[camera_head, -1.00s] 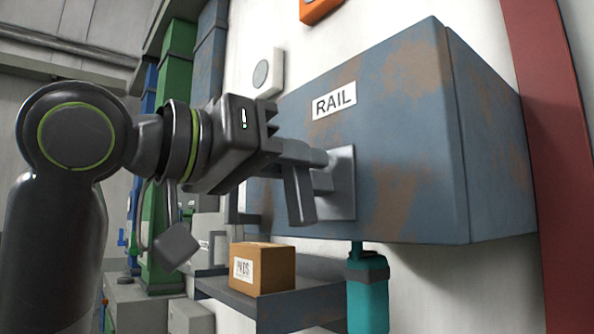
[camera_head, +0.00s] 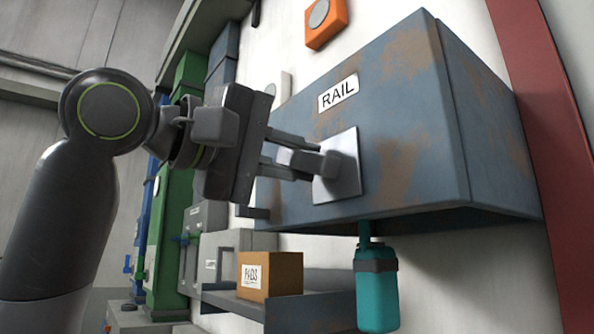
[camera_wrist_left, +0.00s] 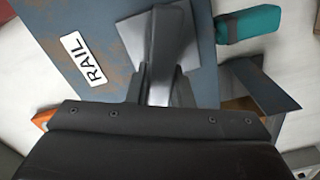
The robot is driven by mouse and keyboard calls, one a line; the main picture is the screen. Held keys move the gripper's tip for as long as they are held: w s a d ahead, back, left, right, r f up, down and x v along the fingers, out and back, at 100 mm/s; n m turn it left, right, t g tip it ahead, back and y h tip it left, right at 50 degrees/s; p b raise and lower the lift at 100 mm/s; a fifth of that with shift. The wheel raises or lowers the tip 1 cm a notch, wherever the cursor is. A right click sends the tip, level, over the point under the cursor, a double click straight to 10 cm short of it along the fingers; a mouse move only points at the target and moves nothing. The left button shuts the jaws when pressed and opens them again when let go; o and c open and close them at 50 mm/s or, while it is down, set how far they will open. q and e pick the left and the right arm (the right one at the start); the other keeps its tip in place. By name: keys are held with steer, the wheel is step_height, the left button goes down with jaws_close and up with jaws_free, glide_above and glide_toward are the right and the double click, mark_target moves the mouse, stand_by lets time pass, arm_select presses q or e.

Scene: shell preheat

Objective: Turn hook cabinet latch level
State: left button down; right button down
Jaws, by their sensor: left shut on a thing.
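The blue-grey, rust-patched cabinet (camera_head: 400,120) marked RAIL (camera_head: 338,93) hangs on the wall, its front facing my left arm. A square metal latch plate (camera_head: 347,180) is on its front, with a grey latch handle (camera_head: 328,163) standing out from it. My left gripper (camera_head: 300,160) is shut on the handle, one finger above it and one below. The handle looks about level. In the left wrist view the handle (camera_wrist_left: 172,40) runs between the fingers to the plate (camera_wrist_left: 131,36). The fingers hide part of the handle. My right gripper is in no view.
A shelf (camera_head: 325,305) below the cabinet carries a brown PADS box (camera_head: 287,272). A teal bottle (camera_head: 376,300) hangs under the cabinet. An orange wall box (camera_head: 320,20) is above, and a red post (camera_head: 545,130) stands at the right.

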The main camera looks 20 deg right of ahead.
arm_select(q)
steer(key=shift+w+f+n+b, duration=0.1)
steer(key=shift+f+n+b, duration=0.1)
steer(key=shift+n+b, duration=0.7)
steer(key=shift+f+n+b, duration=0.2)
steer(key=shift+n+b, duration=0.3)
steer(key=shift+n, duration=0.8)
steer(key=c, duration=1.3)
jaws_free()
steer(key=shift+a, duration=0.1)
steer(key=b+v, duration=0.6)
steer(key=v, duration=1.1)
steer(key=shift+a, duration=0.25)
